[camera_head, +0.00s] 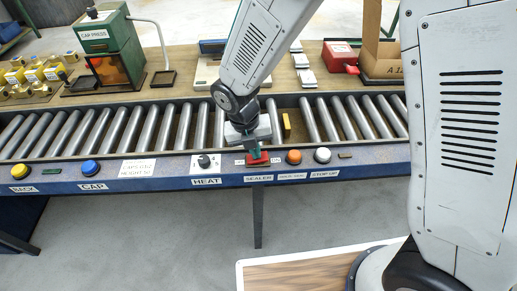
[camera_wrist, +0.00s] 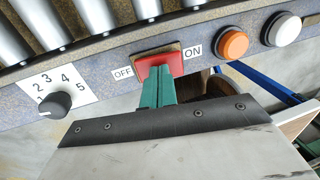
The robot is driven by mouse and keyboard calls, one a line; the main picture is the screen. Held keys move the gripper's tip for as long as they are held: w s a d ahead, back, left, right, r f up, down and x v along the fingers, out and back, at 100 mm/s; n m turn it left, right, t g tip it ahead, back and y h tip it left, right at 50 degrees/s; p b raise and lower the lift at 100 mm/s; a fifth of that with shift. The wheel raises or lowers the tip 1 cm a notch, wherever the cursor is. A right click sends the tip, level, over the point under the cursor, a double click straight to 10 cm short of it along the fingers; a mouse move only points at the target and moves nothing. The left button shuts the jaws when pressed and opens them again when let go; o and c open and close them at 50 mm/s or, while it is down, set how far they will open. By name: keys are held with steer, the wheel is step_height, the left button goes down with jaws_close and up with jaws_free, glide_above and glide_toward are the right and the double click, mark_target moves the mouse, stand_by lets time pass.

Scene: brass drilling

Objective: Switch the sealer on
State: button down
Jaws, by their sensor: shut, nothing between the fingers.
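The sealer switch is a red rocker (camera_wrist: 160,62) between an OFF label (camera_wrist: 123,72) and an ON label (camera_wrist: 194,50) in the wrist view. It also shows in the head view (camera_head: 258,158), above the SEALER label (camera_head: 258,178) on the blue front rail. My gripper (camera_wrist: 158,80) is shut and empty. Its green fingertips are at the switch's lower edge in the wrist view, overlapping it, nearer the middle than either label. I cannot tell whether they touch it. The rocker's tilt is unclear.
A black HEAT knob (camera_wrist: 61,101) lies left of the switch. An orange button (camera_wrist: 232,43) and a white button (camera_wrist: 282,29) lie to its right. The roller conveyor (camera_head: 175,125) runs behind the rail, with a yellow block (camera_head: 287,121) on it.

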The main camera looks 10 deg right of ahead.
steer(key=shift+r, duration=0.1)
step_height(320, 180, up, 14)
steer(key=a, duration=0.2)
steer(key=shift+a+f, duration=0.2)
steer(key=shift+a, duration=0.1)
steer(key=shift+w, duration=0.1)
steer(key=shift+d+r, duration=0.15)
steer(key=shift+d, duration=0.5)
glide_toward(251, 158)
steer(key=d+f, duration=0.1)
steer(key=f, duration=0.1)
steer(key=d+f, duration=0.3)
steer(key=f, duration=0.1)
steer(key=shift+d, duration=0.25)
